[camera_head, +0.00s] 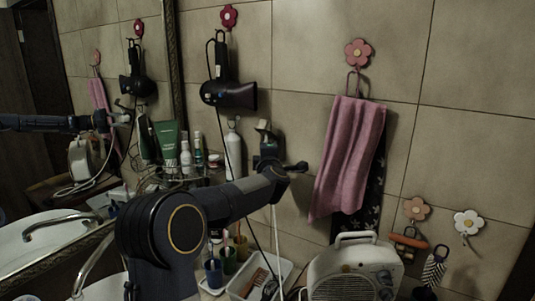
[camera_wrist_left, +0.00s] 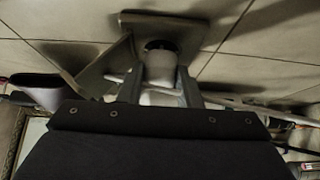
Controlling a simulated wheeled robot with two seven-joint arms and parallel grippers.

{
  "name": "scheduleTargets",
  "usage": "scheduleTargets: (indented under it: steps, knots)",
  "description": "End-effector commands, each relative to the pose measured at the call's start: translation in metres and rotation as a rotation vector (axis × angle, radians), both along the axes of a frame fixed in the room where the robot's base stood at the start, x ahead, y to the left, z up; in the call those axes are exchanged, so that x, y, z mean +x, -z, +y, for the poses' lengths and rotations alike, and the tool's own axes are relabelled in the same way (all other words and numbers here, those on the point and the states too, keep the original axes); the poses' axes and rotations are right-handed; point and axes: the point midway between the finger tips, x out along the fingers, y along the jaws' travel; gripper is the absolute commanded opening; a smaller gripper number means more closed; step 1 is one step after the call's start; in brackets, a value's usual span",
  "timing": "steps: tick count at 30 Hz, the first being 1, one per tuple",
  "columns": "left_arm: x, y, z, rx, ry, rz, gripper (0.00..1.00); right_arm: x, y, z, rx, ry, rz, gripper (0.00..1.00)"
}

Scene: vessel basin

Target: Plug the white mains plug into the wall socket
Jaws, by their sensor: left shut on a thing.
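My left arm reaches across to the tiled wall, and its gripper (camera_head: 272,160) is at the wall socket, largely hidden by its own wrist. In the left wrist view the gripper (camera_wrist_left: 160,88) is shut on the white plug (camera_wrist_left: 160,70). The plug points at the round dark recess of the socket (camera_wrist_left: 190,27), right in front of it. I cannot tell whether its pins are inside. A pale cord (camera_head: 275,225) hangs below the gripper in the head view. My right gripper is not in view.
A hair dryer (camera_head: 229,94) hangs left of the gripper and a pink towel (camera_head: 347,160) hangs right of it. A cream fan heater (camera_head: 353,272), a white tray (camera_head: 284,271) and cups stand below. Bottles and a mirror are at left.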

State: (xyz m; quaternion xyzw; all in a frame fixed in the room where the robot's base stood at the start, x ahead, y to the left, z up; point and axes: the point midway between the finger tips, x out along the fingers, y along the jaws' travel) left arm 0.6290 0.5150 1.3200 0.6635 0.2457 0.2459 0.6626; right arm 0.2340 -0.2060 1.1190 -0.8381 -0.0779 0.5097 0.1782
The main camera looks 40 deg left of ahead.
Motion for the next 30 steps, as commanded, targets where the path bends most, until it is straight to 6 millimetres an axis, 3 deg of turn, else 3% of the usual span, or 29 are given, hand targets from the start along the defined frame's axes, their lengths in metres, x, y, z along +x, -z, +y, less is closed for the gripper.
scheduleTargets:
  steps: [30]
  knots:
    - [0.0079, -0.0002, 0.0008, -0.001, 0.000, 0.001, 0.09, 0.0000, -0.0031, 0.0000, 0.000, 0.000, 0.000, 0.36]
